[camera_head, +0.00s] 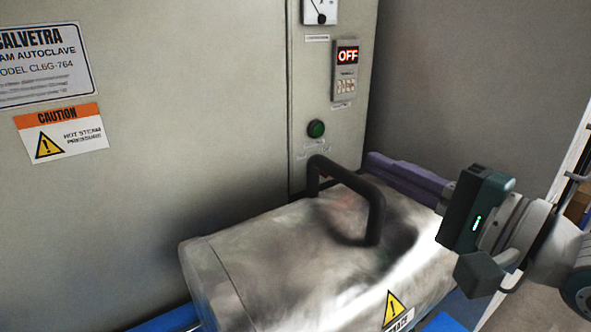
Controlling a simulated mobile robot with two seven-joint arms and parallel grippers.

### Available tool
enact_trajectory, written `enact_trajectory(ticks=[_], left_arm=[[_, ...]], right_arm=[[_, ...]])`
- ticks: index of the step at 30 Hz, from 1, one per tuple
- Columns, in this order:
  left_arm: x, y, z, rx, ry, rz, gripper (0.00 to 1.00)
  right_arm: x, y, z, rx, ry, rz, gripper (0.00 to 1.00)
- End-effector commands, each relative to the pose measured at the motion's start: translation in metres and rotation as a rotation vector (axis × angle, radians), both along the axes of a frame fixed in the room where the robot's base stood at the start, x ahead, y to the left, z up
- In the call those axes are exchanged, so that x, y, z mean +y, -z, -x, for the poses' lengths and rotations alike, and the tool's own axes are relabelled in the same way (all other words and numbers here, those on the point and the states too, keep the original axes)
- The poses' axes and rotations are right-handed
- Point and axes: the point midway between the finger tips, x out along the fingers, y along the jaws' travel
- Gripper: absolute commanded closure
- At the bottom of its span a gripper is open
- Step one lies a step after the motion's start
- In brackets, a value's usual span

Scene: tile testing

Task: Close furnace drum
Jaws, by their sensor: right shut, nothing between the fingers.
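The furnace drum (270,262) is a shiny, rounded metal body at the lower middle of the head view, standing out in front of the grey cabinet. A dark bar handle (345,178) rises from its top. My right gripper (374,163) comes in from the right with its purple fingers shut and empty. The fingertips are above the drum's far right part, just right of the handle; I cannot tell whether they touch it or the drum. The drum's lower part is cut off by the frame edge. My left gripper is not in view.
The grey cabinet (190,150) fills the left and back. Its front carries a red "OFF" display (347,55), a green button (316,128), a gauge (320,10) and a caution label (62,132). Blue surfaces (165,320) show beneath the drum.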

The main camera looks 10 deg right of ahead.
Motion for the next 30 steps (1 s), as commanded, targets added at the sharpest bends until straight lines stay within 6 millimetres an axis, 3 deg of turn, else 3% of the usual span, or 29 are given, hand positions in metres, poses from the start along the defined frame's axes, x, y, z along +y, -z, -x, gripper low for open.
enact_trajectory(ticks=[1, 3, 10, 25, 30], left_arm=[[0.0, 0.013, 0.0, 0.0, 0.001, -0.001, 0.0], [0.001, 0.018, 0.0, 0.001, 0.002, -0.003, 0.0], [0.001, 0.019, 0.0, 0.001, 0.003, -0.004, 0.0], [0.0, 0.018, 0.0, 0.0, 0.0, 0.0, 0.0], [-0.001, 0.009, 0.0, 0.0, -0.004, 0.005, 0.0]], right_arm=[[0.006, 0.005, -0.011, -0.006, 0.0, -0.003, 1.0], [0.013, 0.003, -0.019, -0.002, -0.002, -0.005, 1.0], [0.042, -0.003, -0.009, 0.002, -0.001, -0.004, 1.0], [0.048, -0.005, -0.007, 0.002, 0.001, 0.001, 1.0], [0.058, -0.007, -0.003, 0.004, 0.0, -0.003, 1.0]])
